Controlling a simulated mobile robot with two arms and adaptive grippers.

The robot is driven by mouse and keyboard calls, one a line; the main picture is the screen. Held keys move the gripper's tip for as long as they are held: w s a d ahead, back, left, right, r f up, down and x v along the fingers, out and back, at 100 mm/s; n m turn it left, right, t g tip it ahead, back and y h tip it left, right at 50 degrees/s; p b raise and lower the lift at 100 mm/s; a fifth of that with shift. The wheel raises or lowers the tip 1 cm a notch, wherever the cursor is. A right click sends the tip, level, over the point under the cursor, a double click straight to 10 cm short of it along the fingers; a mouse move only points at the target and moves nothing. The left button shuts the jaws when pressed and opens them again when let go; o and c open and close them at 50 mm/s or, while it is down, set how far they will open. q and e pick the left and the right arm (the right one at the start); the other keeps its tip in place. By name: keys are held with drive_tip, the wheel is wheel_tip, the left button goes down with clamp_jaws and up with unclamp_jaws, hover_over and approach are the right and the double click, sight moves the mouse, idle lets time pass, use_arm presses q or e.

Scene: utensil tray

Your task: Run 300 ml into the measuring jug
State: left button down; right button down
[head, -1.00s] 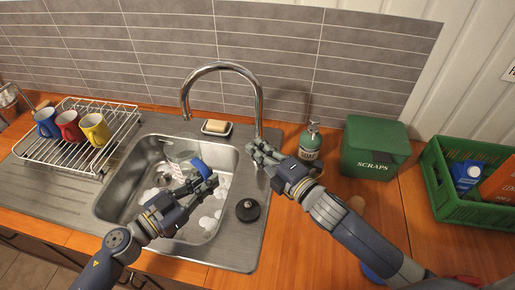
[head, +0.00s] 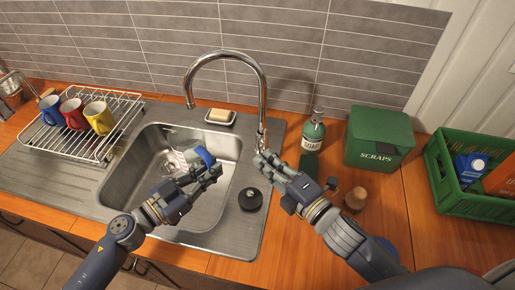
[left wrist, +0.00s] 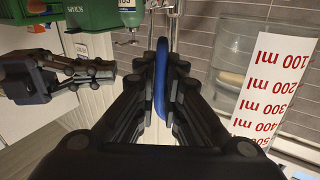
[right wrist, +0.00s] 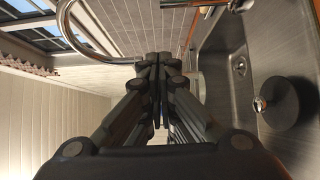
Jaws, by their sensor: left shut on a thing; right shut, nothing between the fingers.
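The clear measuring jug (head: 177,160) is over the sink, left of my left gripper (head: 212,172). That gripper is shut on its blue handle (head: 206,157). In the left wrist view the handle (left wrist: 161,75) sits between the fingers, and the jug's white scale (left wrist: 272,90) shows red marks from 100 ml upward. I cannot make out a water level. The chrome tap (head: 225,54) arches over the sink; its spout (head: 189,104) shows no visible stream. My right gripper (head: 264,160) is shut and empty, close by the tap's lever (head: 262,136); contact is unclear.
The steel sink (head: 130,170) has a black plug (head: 250,199) on its right ledge. Soap bar (head: 219,114), green soap bottle (head: 313,133), scraps bin (head: 380,138) and green crate (head: 437,172) stand behind and right. A rack (head: 52,139) of mugs is at left.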

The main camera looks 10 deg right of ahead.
use_arm(q)
drive_tip(key=shift+w+a+r, duration=0.1)
drive_tip(key=shift+a+r, duration=0.05)
use_arm(e)
drive_tip(key=shift+v, duration=0.95)
drive_tip(key=shift+f, duration=0.1)
drive_tip(key=shift+s, duration=0.1)
